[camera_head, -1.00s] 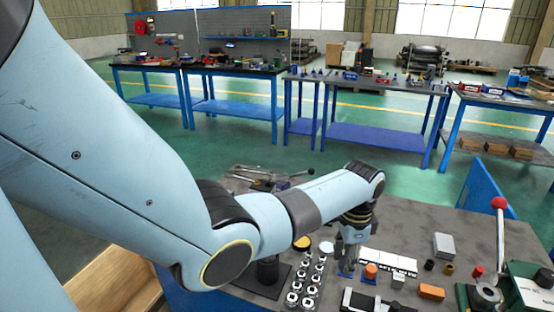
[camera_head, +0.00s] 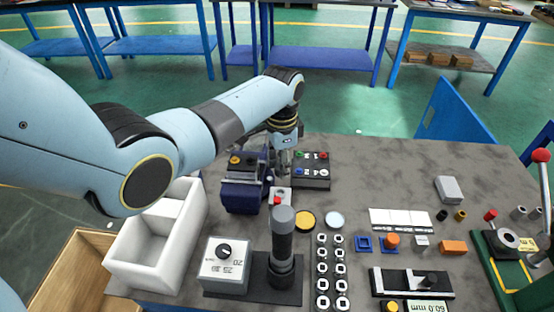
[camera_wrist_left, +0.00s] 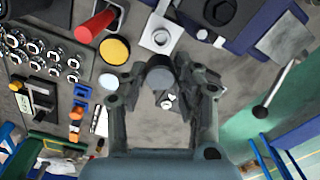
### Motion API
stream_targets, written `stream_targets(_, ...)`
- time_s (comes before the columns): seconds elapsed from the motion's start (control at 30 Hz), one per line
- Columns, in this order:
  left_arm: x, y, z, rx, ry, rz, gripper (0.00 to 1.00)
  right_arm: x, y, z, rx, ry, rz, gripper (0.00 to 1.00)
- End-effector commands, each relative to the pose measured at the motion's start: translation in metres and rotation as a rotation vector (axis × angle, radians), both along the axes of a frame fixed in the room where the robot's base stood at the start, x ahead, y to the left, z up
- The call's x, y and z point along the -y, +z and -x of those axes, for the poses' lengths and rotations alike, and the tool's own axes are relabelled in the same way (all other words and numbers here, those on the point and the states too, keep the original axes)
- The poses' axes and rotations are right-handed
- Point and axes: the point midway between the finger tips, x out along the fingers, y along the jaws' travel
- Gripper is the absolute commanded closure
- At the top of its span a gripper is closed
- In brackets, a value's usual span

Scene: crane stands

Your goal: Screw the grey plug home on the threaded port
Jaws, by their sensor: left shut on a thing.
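My left gripper (camera_head: 283,160) is beyond the blue vise's right side, by the button panel. In the left wrist view its fingers (camera_wrist_left: 160,90) are closed around a dark grey round piece (camera_wrist_left: 160,73), which looks like the grey plug. In the head view the piece is too small and hidden to make out. A white square plate with a round fitting (camera_wrist_left: 160,37) lies apart from the held piece in the left wrist view; it also shows as a white plate (camera_head: 286,192) in the head view. I cannot tell whether this fitting is the threaded port. My right gripper is not in view.
A blue vise (camera_head: 245,190) stands left of the gripper, and a dark button panel (camera_head: 314,172) right of it. A tall grey post (camera_head: 283,235) stands in front. A white bin (camera_head: 155,240) is at left. The table's back right is mostly clear.

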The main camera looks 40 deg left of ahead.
Motion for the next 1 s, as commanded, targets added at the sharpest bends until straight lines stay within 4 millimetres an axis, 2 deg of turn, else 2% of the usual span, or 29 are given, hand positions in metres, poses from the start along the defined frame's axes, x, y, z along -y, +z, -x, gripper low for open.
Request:
stream_targets(0.27, 0.0, 0.002, 0.0, 0.0, 0.003, -0.001, 0.96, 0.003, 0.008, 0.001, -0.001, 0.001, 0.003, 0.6)
stream_targets(0.73, 0.0, -0.047, 0.0, -0.002, 0.002, -0.001, 0.96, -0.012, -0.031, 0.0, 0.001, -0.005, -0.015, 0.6)
stream_targets(1.0, -0.001, -0.058, -0.001, 0.001, 0.002, -0.001, 0.96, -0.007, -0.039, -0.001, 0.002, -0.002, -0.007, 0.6)
